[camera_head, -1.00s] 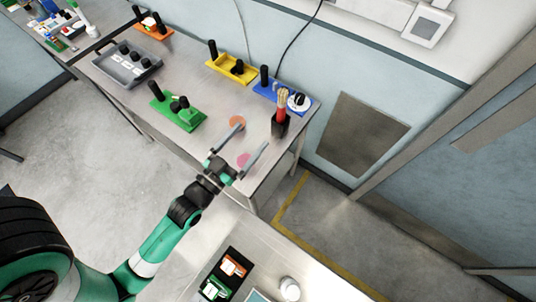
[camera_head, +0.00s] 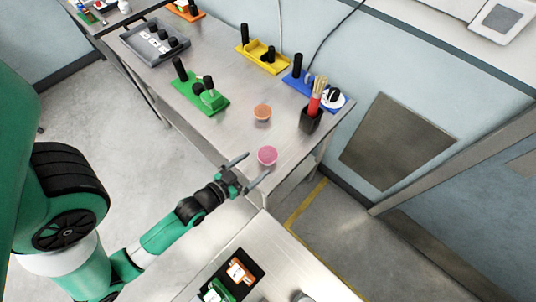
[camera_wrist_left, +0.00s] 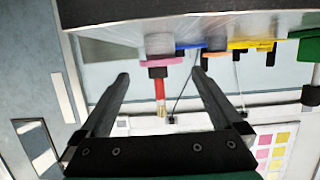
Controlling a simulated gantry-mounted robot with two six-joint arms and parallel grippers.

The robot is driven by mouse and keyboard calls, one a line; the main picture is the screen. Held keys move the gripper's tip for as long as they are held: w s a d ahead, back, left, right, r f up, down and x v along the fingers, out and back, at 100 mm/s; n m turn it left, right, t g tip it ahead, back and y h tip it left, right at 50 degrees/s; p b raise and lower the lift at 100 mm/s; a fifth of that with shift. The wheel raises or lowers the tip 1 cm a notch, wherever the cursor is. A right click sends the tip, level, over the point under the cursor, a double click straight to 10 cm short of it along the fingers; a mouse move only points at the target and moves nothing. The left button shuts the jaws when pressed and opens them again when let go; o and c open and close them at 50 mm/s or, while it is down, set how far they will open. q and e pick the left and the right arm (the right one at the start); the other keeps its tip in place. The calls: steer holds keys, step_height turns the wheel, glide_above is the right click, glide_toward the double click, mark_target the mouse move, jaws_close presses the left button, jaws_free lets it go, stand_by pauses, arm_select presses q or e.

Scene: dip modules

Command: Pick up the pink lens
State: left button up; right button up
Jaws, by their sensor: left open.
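The pink lens (camera_head: 267,156) is a small round disc on the near right corner of the metal table. My left gripper (camera_head: 257,167) is open and empty, beside the table's near edge, with its fingers pointing toward the lens. In the left wrist view, which looks upside down, the pink lens (camera_wrist_left: 161,61) shows ahead between the two spread fingers (camera_wrist_left: 160,80), apart from them. The orange lens (camera_head: 262,113) lies farther back on the table. My right gripper is not seen.
A black holder with red-handled brushes (camera_head: 312,115) stands behind the pink lens. Green (camera_head: 203,94), yellow (camera_head: 262,57) and blue (camera_head: 318,88) modules and a grey tray (camera_head: 150,43) occupy the table. A second table (camera_head: 285,262) is in front. Table surface around the lens is clear.

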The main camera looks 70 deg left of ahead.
mark_target(264, 157)
arm_select(q)
steer(key=shift+b+x, duration=0.55)
steer(key=shift+x, duration=2.55)
steer(key=shift+s, duration=0.1)
steer(key=c, duration=1.1)
